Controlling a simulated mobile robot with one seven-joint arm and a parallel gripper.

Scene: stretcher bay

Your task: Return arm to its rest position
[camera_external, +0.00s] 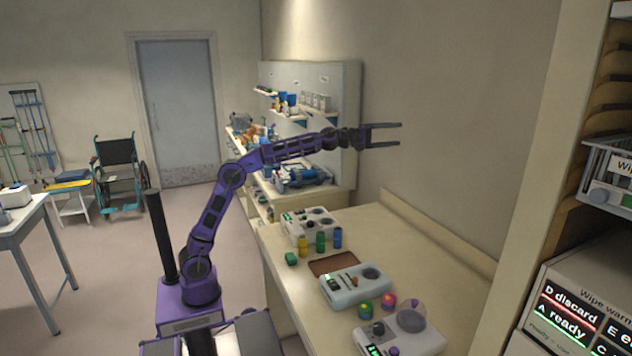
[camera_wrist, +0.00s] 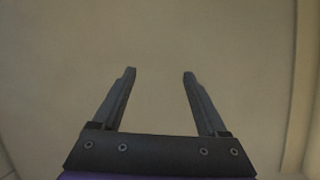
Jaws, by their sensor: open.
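My purple arm is raised in the external view and stretches to the right over the back of the counter. My gripper (camera_external: 400,134) is open and empty, pointing right, well above the counter. In the wrist view my gripper (camera_wrist: 160,72) shows two dark fingers spread apart with nothing between them. Beyond them is only the plain beige wall (camera_wrist: 160,35). How far the fingertips are from the wall I cannot tell.
The counter (camera_external: 440,240) below holds several white devices, one of them a pale box (camera_external: 355,287), and small coloured bottles (camera_external: 320,241). A cluttered workbench (camera_external: 343,175) stands behind the arm. Shelving (camera_external: 560,190) is at right. A wheelchair (camera_external: 117,170) stands left; the floor (camera_external: 110,270) there is clear.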

